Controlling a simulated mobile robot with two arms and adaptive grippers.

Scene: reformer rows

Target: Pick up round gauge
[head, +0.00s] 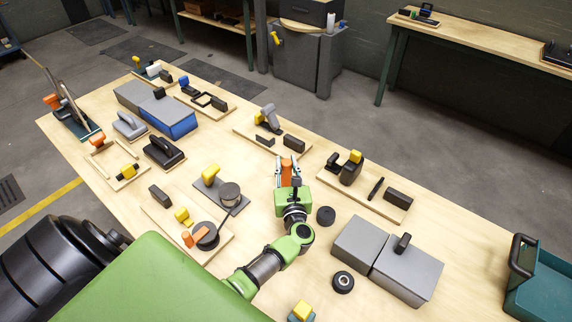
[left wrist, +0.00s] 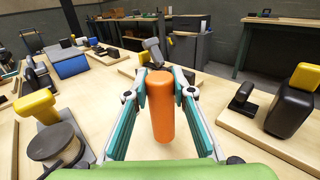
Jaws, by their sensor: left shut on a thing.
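My left gripper (head: 288,172) is above the middle of the table, with its fingers pointing away from me. It is shut on an upright orange cylinder (left wrist: 161,108), which has a rounded top and stands out between the two teal fingers in the left wrist view. The orange piece (head: 287,167) is partly hidden by the gripper in the head view. I cannot tell whether this cylinder is the round gauge, or whether its lower end touches the table. A black ring-like disc (head: 343,282) and a dark round knob (head: 326,215) lie to the right of my left arm. My right gripper is not in view.
Grey blocks (head: 358,245) stand at the right, near a teal bin (head: 540,290). A board with a grey spool (head: 230,194) is left of the gripper. Boards with black and yellow parts (head: 350,168) lie beyond and to the right. Bare wood shows between them.

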